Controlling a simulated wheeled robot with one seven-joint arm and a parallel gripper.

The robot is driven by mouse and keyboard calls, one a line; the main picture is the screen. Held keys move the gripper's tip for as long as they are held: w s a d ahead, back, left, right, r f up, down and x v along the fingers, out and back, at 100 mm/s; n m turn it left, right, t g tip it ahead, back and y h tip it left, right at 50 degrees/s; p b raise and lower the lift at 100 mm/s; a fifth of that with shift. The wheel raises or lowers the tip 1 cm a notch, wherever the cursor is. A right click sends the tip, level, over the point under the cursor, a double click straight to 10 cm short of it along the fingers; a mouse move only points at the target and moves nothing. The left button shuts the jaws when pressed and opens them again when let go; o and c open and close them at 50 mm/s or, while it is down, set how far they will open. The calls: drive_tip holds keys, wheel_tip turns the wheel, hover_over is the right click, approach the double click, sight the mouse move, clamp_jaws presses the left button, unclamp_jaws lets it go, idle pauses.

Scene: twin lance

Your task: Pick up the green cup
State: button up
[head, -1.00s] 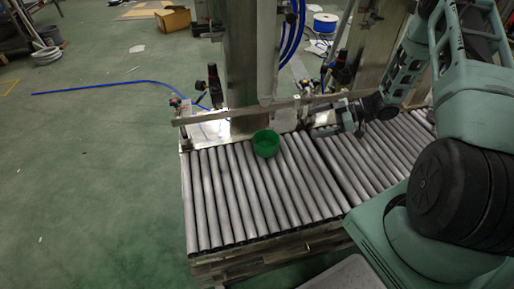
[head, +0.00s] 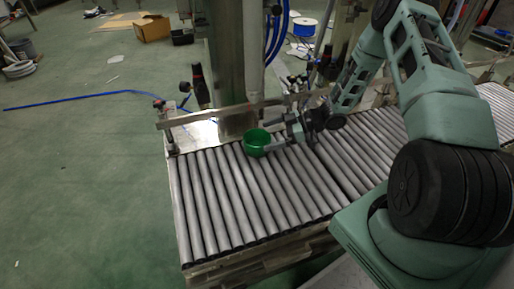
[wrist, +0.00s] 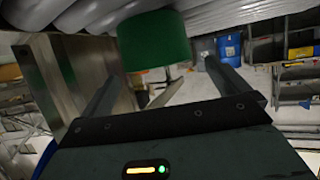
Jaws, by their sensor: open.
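The green cup (head: 257,142) stands upright on the roller conveyor (head: 215,205), near its back edge. My gripper (head: 272,141) is low over the rollers, just to the right of the cup, with its fingers pointing left toward it. In the wrist view, the cup (wrist: 153,40) is ahead of the open fingers (wrist: 160,75), between their lines. The fingers look empty. Whether a fingertip touches the cup cannot be told.
A metal rail (head: 225,113) and an upright post (head: 229,60) stand just behind the cup. Blue hoses (head: 277,35) hang beside the post. The rollers left of and in front of the cup are clear. A cardboard box (head: 152,28) lies on the floor far back.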

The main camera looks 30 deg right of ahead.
sight(257, 137)
drive_tip(key=b+x, duration=0.2)
drive_tip(key=x, duration=0.2)
drive_tip(key=shift+w+f, duration=0.15)
drive_tip(key=shift+w, duration=0.1)
drive_tip(key=shift+w+a, duration=0.25)
drive_tip(key=shift+a, duration=0.2)
drive_tip(key=c, duration=0.9)
drive_tip(key=shift+c, duration=0.2)
